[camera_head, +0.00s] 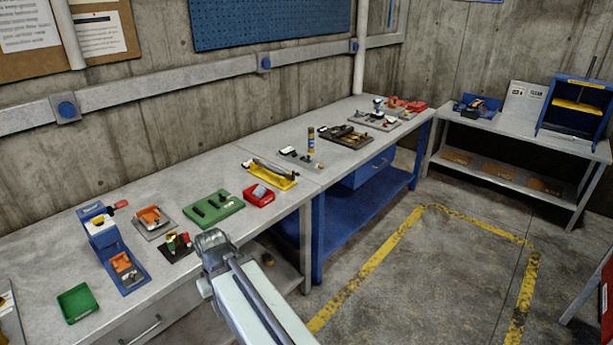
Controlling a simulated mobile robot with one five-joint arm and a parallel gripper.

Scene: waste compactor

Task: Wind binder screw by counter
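I cannot tell for certain which fixture has the binder screw or the counter. A blue press-like frame (573,108) with a yellow cross plate and a thin upright rod stands on the far right table. A blue device (102,233) with a white block and a red-tipped handle stands at the left of the long bench, with an orange part on its base. No counter reading is legible. My arm rises from the bottom centre and ends at a grey joint in front of the bench's edge. My gripper's fingers do not show.
The long grey bench (60,235) carries a green bin (78,302), a green tray (213,209), a red bin (259,194), a yellow fixture (270,174) and several small fixtures beyond. Yellow floor lines (372,265) mark open floor at right. A red object stands at the right edge.

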